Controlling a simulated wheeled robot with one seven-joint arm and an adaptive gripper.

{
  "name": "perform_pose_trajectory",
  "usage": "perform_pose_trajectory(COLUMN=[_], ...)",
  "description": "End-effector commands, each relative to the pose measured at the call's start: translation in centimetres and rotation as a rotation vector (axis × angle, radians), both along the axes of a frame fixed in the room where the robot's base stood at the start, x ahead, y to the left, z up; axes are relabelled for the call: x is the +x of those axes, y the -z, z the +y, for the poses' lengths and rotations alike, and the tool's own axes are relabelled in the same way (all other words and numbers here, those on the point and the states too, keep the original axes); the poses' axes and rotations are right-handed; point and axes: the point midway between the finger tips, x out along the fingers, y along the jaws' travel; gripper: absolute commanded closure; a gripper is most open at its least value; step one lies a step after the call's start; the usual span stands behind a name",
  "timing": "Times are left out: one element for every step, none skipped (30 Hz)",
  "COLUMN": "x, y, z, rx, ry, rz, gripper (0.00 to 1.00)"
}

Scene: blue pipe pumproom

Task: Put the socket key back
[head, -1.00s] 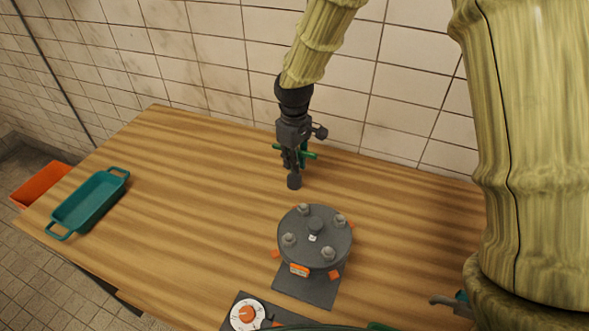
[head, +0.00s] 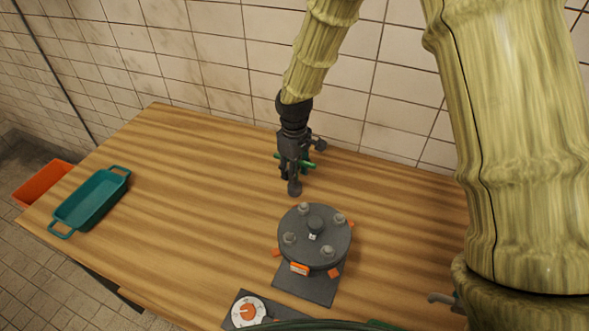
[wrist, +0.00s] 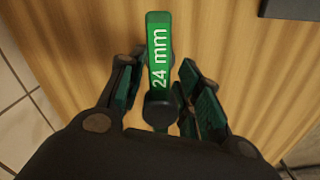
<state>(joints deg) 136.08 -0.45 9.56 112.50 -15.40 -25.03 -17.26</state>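The socket key has a green handle bar marked "24 mm" (wrist: 159,60) and a dark round part below it. In the head view the key's green bar (head: 309,165) shows at my gripper (head: 294,169), with a dark end (head: 294,188) pointing down. My gripper (wrist: 163,90) has its fingers on both sides of the key, and the key moves with it. The finger contact on the stem is hidden. The dark end is low over the wooden table (head: 200,200); I cannot tell if it touches.
A grey round flange (head: 315,237) with several bolts stands on a dark plate in front of my gripper. A dial (head: 248,311) lies at the front edge. A teal tray (head: 92,200) is at the left, an orange bin (head: 42,183) beyond it. A tiled wall (head: 220,75) stands behind.

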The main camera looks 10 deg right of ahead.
Motion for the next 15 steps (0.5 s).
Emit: perform_pose_trajectory(x=[0.0,0.0,0.0,0.0,0.0,0.0,0.0,0.0,0.0,0.1,0.1,0.1,0.1,0.1,0.1], y=[0.0,0.0,0.0,0.0,0.0,-0.1,-0.3,-0.4,-0.5,-0.8,-1.0,-1.4,-1.7,-2.1,-2.6], z=[0.0,0.0,0.0,0.0,0.0,0.0,0.0,0.0,0.0,0.0,0.0,0.0,0.0,0.0,0.0], rx=[0.000,0.000,0.000,0.000,0.000,0.000,0.000,0.001,0.001,0.000,0.000,0.001,0.001,0.001,0.001], ry=[0.000,0.000,0.000,0.000,0.000,0.000,0.000,0.000,0.000,0.000,0.001,0.001,0.001,0.001,0.000], rz=[0.000,0.000,0.000,0.000,0.000,0.000,0.000,-0.001,-0.001,-0.001,-0.002,-0.003,-0.003,-0.003,-0.003], gripper=[0.66,0.66,0.66,0.66,0.66,0.66,0.66,0.66,0.66,0.66,0.66,0.66,0.66,0.66,0.66])
